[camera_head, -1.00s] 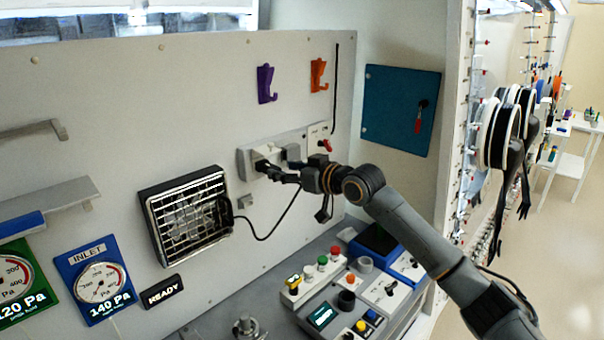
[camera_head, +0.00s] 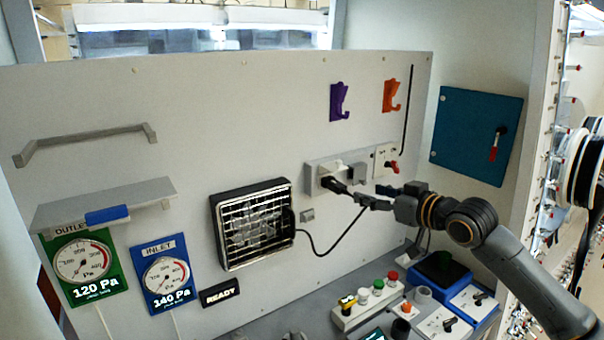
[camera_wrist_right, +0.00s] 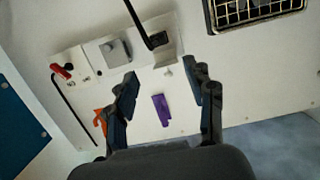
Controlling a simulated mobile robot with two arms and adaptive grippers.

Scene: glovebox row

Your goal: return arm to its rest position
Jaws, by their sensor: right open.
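My right gripper (camera_head: 369,196) reaches in from the lower right, in front of the wall panel. In the wrist view (camera_wrist_right: 161,82) its two fingers are spread with nothing between them. A black plug (camera_head: 333,184) sits in the white socket strip (camera_head: 313,184) just left of the fingertips, apart from them. The plug (camera_wrist_right: 161,40) and its cord also show beyond the fingers in the wrist view. My left gripper is not in view.
A fan heater (camera_head: 252,225) with a looping black cable hangs on the panel. A console of buttons and knobs (camera_head: 365,297) lies below my arm. Purple (camera_head: 339,102) and orange (camera_head: 390,95) hooks hang above. A teal door (camera_head: 475,135) is at right.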

